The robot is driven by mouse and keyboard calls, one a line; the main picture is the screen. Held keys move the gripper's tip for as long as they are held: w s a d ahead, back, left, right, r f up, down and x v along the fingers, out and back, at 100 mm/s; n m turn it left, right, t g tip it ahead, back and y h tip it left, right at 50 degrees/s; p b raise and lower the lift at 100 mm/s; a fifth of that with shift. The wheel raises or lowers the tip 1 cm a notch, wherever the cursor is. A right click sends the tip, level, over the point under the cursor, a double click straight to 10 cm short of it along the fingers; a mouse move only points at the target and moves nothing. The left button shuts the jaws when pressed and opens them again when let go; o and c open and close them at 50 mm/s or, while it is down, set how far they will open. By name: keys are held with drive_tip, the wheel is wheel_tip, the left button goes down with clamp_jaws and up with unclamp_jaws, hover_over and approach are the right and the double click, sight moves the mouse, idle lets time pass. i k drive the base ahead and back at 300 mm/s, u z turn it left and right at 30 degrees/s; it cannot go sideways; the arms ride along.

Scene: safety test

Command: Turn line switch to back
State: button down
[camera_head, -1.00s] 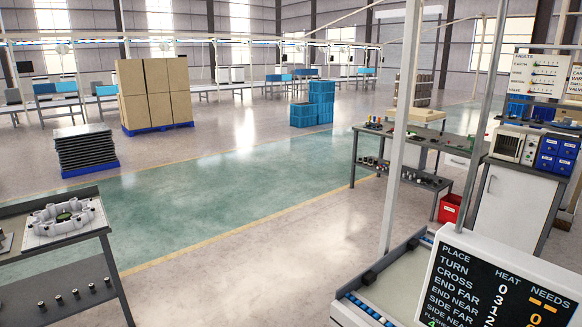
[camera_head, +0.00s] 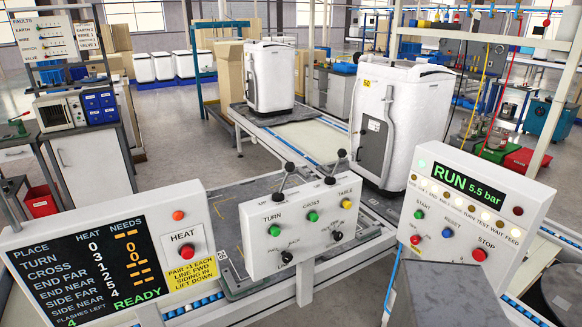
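A white control box (camera_head: 300,225) stands in the middle of the head view, facing me. Its upper row has a green button under TURN (camera_head: 274,230), a green button under CROSS (camera_head: 313,216) and a yellow button under TABLE (camera_head: 346,204). Below them are two black knobs. The left knob (camera_head: 287,256) has small lettering above it that seems to include BACK; I cannot tell its setting. The right knob (camera_head: 337,236) has lettering too small to read. Two black levers (camera_head: 283,177) (camera_head: 337,164) stand on top. My gripper is not in view.
A heat display box (camera_head: 90,265) reading READY is at the left, with a red HEAT button (camera_head: 186,252). A RUN panel (camera_head: 470,215) with a red STOP button (camera_head: 479,254) is at the right. White cabinet-like units (camera_head: 400,120) (camera_head: 269,76) stand on the conveyor behind.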

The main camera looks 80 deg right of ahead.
sight(286, 257)
drive_tip(key=u, duration=0.3)
drive_tip(key=k, duration=0.2)
drive_tip(key=z, duration=3.15)
drive_tip(key=i, duration=0.6)
drive_tip(key=z, duration=0.15)
drive_tip(key=k, duration=0.35)
drive_tip(key=z, duration=0.05)
